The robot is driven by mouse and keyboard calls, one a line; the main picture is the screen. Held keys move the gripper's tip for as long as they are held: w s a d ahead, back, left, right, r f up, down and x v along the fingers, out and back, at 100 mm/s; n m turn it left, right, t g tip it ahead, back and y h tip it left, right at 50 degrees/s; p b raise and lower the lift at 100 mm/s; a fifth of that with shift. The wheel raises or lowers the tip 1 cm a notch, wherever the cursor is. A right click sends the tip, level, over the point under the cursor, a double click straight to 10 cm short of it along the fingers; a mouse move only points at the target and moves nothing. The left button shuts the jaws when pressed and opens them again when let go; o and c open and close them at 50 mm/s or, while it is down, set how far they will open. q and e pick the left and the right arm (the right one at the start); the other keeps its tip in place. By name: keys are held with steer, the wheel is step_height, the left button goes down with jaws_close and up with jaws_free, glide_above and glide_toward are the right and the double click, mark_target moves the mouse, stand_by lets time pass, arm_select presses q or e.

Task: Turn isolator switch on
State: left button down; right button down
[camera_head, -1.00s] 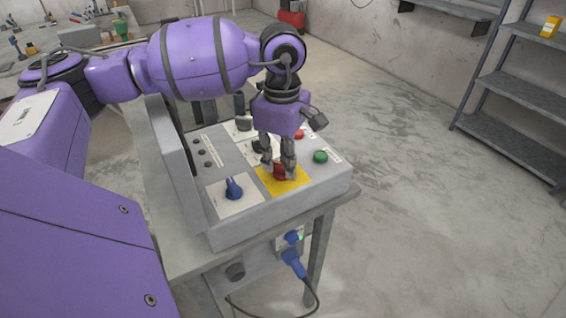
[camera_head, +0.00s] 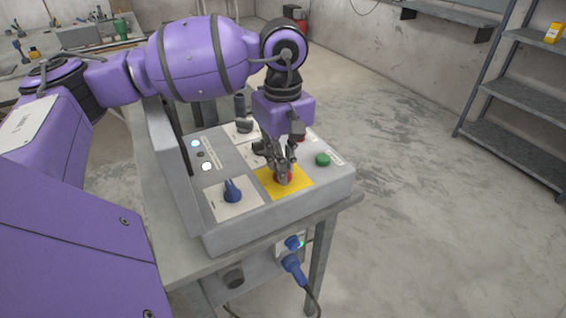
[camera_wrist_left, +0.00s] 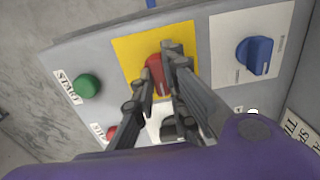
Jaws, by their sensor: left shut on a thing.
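The red isolator switch (camera_head: 283,178) sits on a yellow plate (camera_head: 299,186) on the grey control box (camera_head: 240,228). My left gripper (camera_head: 284,176) reaches down over it, its fingers shut on the red knob. In the left wrist view the fingers (camera_wrist_left: 163,72) stand on either side of the red knob (camera_wrist_left: 155,72) on the yellow plate (camera_wrist_left: 125,50). The fingers hide part of the knob. Two small lamps on the box, a bluish one (camera_head: 196,144) and a white one (camera_head: 207,167), are lit. My right gripper is not in view.
A blue rotary knob (camera_head: 232,191) is left of the yellow plate, and a green START button (camera_head: 322,159) is right of it. A black knob and a red button are behind. Metal shelves (camera_head: 515,95) stand at right; the floor between is clear.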

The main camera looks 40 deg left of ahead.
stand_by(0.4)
arm_select(q)
steer(key=c, duration=1.8)
jaws_free()
steer(key=shift+o, duration=0.2)
steer(key=shift+r, duration=0.1)
step_height(320, 180, up, 12)
